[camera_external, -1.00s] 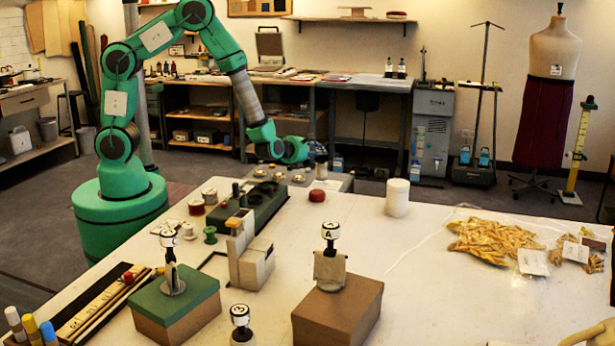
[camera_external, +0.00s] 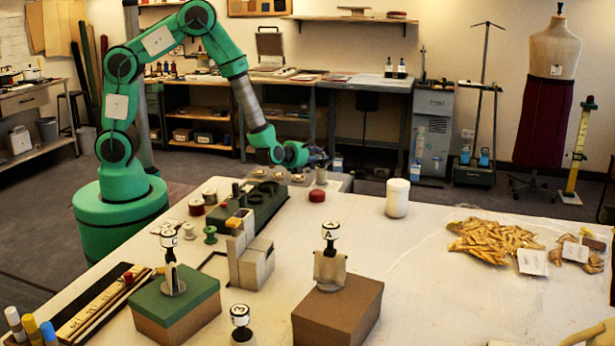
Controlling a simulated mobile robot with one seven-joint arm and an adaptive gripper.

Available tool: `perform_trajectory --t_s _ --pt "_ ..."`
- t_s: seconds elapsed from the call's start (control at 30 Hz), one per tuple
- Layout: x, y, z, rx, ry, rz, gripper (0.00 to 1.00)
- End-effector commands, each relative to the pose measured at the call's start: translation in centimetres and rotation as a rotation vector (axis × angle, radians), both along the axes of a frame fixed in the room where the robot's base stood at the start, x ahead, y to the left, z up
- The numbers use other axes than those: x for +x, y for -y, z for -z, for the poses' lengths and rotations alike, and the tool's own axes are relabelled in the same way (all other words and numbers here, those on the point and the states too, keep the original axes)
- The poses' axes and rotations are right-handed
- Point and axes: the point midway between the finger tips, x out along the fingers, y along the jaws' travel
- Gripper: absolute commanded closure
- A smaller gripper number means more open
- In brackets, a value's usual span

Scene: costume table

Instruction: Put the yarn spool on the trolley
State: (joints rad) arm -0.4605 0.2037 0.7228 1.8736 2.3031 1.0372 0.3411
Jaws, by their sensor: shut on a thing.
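I cannot tell whether the spool's base touches the top. The fingertips are small and partly blurred against the dark background.
Several round brass-coloured pieces (camera_external: 279,175) sit left of the spool. A dark green block (camera_external: 262,205), a red round piece (camera_external: 317,195) and a white cylinder (camera_external: 397,198) stand on the table (camera_external: 420,270). Stamps on boxes stand nearer.

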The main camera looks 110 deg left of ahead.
Motion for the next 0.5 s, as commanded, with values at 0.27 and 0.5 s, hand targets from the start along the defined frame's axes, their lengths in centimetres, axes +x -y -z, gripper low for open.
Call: perform_trajectory --t_s 0.27,0.5 --pt "0.04 -0.02 0.42 0.001 0.0 0.0 1.0" --pt "0.03 -0.02 0.77 0.001 0.001 0.0 1.0"
